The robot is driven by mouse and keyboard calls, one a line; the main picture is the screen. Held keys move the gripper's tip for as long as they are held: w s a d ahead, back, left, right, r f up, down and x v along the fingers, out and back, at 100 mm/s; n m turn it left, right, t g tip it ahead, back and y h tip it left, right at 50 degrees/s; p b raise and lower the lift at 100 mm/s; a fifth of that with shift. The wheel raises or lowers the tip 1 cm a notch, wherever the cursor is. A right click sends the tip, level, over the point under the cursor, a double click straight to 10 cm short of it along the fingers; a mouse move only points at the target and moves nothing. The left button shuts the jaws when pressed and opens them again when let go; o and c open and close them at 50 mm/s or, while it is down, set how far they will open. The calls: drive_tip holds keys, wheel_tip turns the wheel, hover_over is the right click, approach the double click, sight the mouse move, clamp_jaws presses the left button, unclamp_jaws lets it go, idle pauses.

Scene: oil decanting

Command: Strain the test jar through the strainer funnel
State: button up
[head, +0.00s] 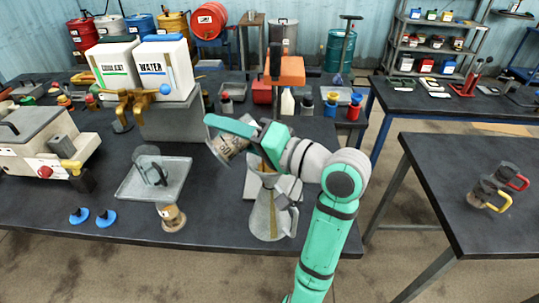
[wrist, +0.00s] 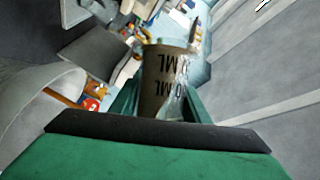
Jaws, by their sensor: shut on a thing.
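The test jar (head: 229,146), clear with brownish contents and dark ML marks, is held tilted in my shut gripper (head: 238,132). In the wrist view the jar (wrist: 166,82) stands out between the green fingers, its lettering upside down. A grey, translucent conical vessel with a handle (head: 264,218) stands on the table just below and right of the jar. The strainer funnel (head: 264,178) appears to sit in its mouth, partly hidden by my gripper and wrist. A brown streak shows inside the vessel; I cannot tell whether liquid is flowing from the jar.
A tray (head: 128,189) with a clear handled piece lies to the left. A small brownish cup (head: 172,217) and two blue pieces (head: 105,218) are near the front edge. Coolant and water containers (head: 165,65) stand behind on a grey block. The right table (head: 470,240) holds handled mugs.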

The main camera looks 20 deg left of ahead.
drive_tip(key=shift+f+m+y, duration=0.2)
drive_tip(key=shift+m+y, duration=0.2)
drive_tip(key=shift+m, duration=0.2)
idle(0.9)
drive_tip(key=shift+w+d+r+m+t+y+b, duration=0.35)
drive_tip(key=shift+w+d+r+m+b, duration=0.2)
drive_tip(key=shift+m, duration=0.25)
idle(0.6)
drive_tip(key=shift+w+d+r+m+t+y+b, duration=0.15)
drive_tip(key=shift+w+r+m+t+y+b, duration=0.2)
drive_tip(key=shift+m, duration=0.6)
drive_tip(key=shift+w+d+r+m+t+y+b, duration=0.15)
drive_tip(key=shift+r+m+t+y+b, duration=0.25)
drive_tip(key=shift+m, duration=0.55)
idle(0.6)
drive_tip(key=shift+g, duration=0.3)
drive_tip(key=n, duration=0.1)
drive_tip(key=s+a+f+n+h, duration=0.1)
drive_tip(key=n, duration=0.1)
drive_tip(key=f+n+g+h, duration=0.1)
drive_tip(key=shift+s+a+f+n, duration=0.15)
drive_tip(key=shift+s+n, duration=0.1)
drive_tip(key=shift+n, duration=0.15)
